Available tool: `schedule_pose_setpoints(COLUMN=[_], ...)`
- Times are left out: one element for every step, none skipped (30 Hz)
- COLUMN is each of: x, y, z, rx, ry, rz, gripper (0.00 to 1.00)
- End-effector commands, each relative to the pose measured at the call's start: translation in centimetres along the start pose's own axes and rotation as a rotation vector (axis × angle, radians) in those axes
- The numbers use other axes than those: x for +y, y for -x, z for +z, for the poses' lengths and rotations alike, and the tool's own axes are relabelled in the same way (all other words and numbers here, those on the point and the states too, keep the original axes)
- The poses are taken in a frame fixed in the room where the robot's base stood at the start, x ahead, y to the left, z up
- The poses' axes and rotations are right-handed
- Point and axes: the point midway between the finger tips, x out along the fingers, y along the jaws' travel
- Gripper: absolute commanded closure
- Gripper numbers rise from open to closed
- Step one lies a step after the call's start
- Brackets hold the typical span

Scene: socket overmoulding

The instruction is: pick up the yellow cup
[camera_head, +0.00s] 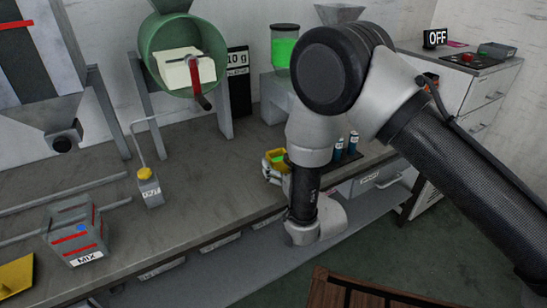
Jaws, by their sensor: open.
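The yellow cup (272,156) is on the workbench, below and in front of the clear hopper of green material. Something green shows inside it, and its right side is hidden behind my arm. My gripper (283,171) is mostly hidden behind my wrist. A small grey part of it shows right at the cup, at its lower right. The gripper is open. I cannot tell whether its fingers touch the cup or stand around it.
The green hopper (285,48) stands behind the cup. Blue bottles (345,146) stand just right of my wrist. A green drum (182,50), a small yellow-capped bottle (149,186) and a MIX box (76,235) are to the left. The bench (215,185) between is clear.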

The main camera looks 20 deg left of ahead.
Motion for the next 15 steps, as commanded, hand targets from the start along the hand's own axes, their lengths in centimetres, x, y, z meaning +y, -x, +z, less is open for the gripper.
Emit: schedule_pose_setpoints(x=[-0.06, -0.07, -0.07, -0.07, -0.07, -0.07, -0.07, -0.07, -0.07, -0.07, -0.07, -0.07, -0.07, -0.07, -0.07], y=[0.15, 0.21, 0.25, 0.26, 0.26, 0.26, 0.25, 0.25, 0.25, 0.24, 0.24, 0.24, 0.24, 0.24, 0.24], z=[-0.01, -0.01, -0.02, -0.02, -0.02, -0.02, -0.02, -0.02, -0.02, -0.02, -0.02, -0.02, -0.02, -0.02, -0.02], rx=[0.000, 0.000, 0.000, 0.000, 0.000, 0.000, 0.000, 0.000, 0.000, 0.000, 0.000, 0.000, 0.000, 0.000, 0.000], ry=[0.000, 0.000, 0.000, 0.000, 0.000, 0.000, 0.000, 0.000, 0.000, 0.000, 0.000, 0.000, 0.000, 0.000, 0.000], rz=[0.000, 0.000, 0.000, 0.000, 0.000, 0.000, 0.000, 0.000, 0.000, 0.000, 0.000, 0.000, 0.000, 0.000, 0.000], gripper=[0.20, 0.20, 0.20, 0.20, 0.20, 0.20, 0.20, 0.20, 0.20, 0.23, 0.29, 0.36, 0.42, 0.47, 0.54])
